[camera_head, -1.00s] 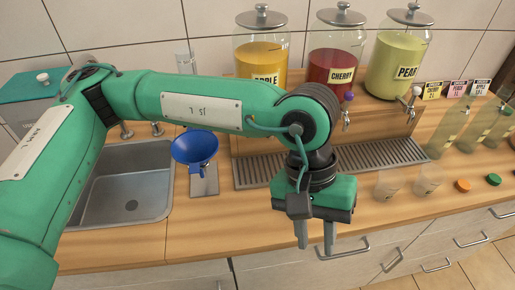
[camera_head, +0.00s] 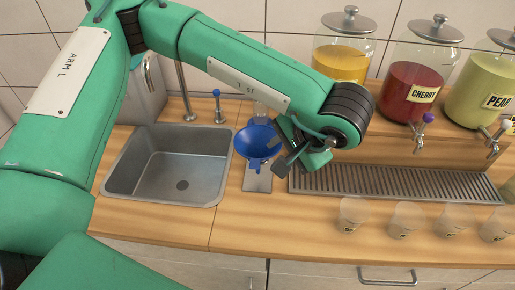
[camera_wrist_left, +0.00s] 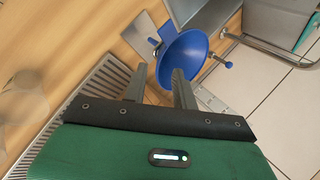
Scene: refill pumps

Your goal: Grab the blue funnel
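The blue funnel (camera_head: 257,142) sits on a stand with a grey base plate between the sink and the drip tray, its wide mouth facing up. My left gripper (camera_head: 281,156) is just right of it, pointing toward it. In the left wrist view my left gripper (camera_wrist_left: 159,70) has its two fingers spread with nothing held between them. The funnel (camera_wrist_left: 181,56) lies beyond the fingertips there, and the right finger overlaps its rim in the picture. I cannot tell whether they touch. My right gripper is not in view.
The metal sink (camera_head: 165,165) is left of the funnel. The slotted drip tray (camera_head: 390,181) runs to the right, with the cherry jar (camera_head: 412,88) and other jars behind it. Several clear cups, one nearby (camera_head: 352,214), stand in front.

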